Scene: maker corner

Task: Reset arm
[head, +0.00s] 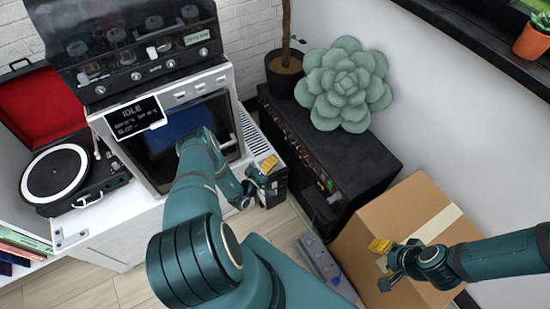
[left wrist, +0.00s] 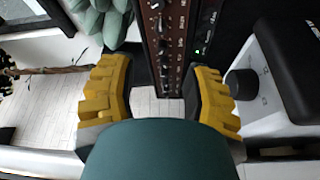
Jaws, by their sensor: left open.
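My left gripper (head: 264,170) hangs in front of the white machine's right side, near the black amplifier. In the left wrist view its two yellow finger pads (left wrist: 160,100) stand well apart, with nothing held between them. Through the gap I see a knobbed panel and pale floor. My left arm bends across the middle of the head view. My right gripper (head: 381,262) is over the left side of a cardboard box (head: 400,209). Its yellow pad shows, but its jaw gap cannot be made out. Whether it touches the box is unclear.
The white machine (head: 237,93) with an IDLE display (head: 134,115) stands behind my left arm. A turntable (head: 57,172) is at the left. The black amplifier (head: 350,160) bears a green succulent (head: 344,84). Wooden floor (head: 100,292) shows at the lower left.

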